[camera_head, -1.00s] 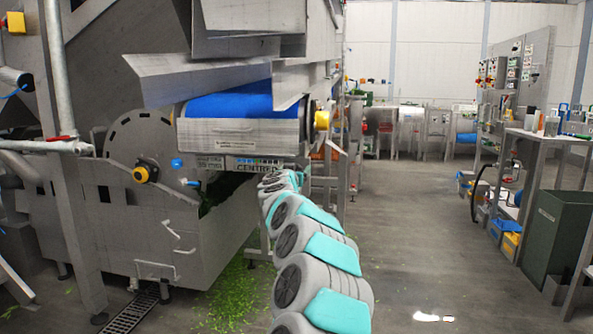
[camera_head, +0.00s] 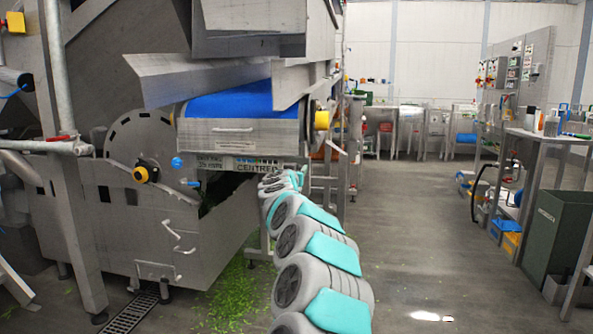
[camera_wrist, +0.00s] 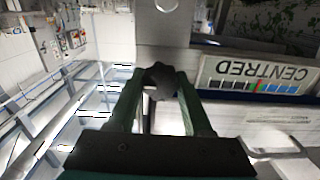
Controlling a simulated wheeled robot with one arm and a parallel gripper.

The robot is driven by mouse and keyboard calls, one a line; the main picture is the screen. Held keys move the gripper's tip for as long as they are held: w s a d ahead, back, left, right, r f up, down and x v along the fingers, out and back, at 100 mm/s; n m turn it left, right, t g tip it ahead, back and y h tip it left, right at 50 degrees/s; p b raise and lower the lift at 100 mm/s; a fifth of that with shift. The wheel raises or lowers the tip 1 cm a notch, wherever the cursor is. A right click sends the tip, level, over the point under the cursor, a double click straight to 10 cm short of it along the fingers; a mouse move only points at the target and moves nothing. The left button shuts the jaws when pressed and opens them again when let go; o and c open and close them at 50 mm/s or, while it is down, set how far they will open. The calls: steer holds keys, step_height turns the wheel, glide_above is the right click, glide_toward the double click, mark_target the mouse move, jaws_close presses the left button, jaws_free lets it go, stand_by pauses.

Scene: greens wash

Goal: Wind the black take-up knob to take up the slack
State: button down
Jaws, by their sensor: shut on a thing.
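The black take-up knob (camera_wrist: 160,75) is in the wrist view, at the top middle, between the tips of my two green fingers. My gripper (camera_wrist: 158,90) is shut on it. The knob sits at the end of a steel plate with a round hole (camera_wrist: 166,4). Beside it is a label reading CENTRED (camera_wrist: 262,75) with a scale of dark and blue blocks and a red and green middle. In the head view the label (camera_head: 255,164) shows below the blue belt (camera_head: 230,105). There my arm reaches to the machine, and the knob and gripper are hidden or too small to tell.
A yellow knob (camera_head: 321,120) sits at the belt's right end, and a blue knob (camera_head: 177,162) left of the label. Green scraps (camera_head: 235,290) litter the floor near a drain grate (camera_head: 130,314). The floor to the right is open, up to a green bin (camera_head: 557,235).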

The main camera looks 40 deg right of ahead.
steer(key=m+p, duration=0.1)
steer(key=m, duration=0.5)
steer(key=shift+m, duration=0.3)
steer(key=m, duration=0.3)
steer(key=shift+s+f+m, duration=0.1)
steer(key=shift+m, duration=0.2)
steer(key=m+b, duration=0.1)
steer(key=m, duration=0.2)
steer(key=shift+f, duration=0.1)
steer(key=m+b, duration=0.1)
steer(key=m, duration=0.4)
steer(key=shift+f, duration=0.15)
steer(key=m+b, duration=0.1)
steer(key=m, duration=0.1)
steer(key=shift+d+m, duration=0.1)
steer(key=shift+m, duration=0.3)
steer(key=m+b, duration=0.1)
steer(key=m, duration=0.5)
steer(key=shift+f, duration=0.1)
steer(key=shift+m, duration=0.4)
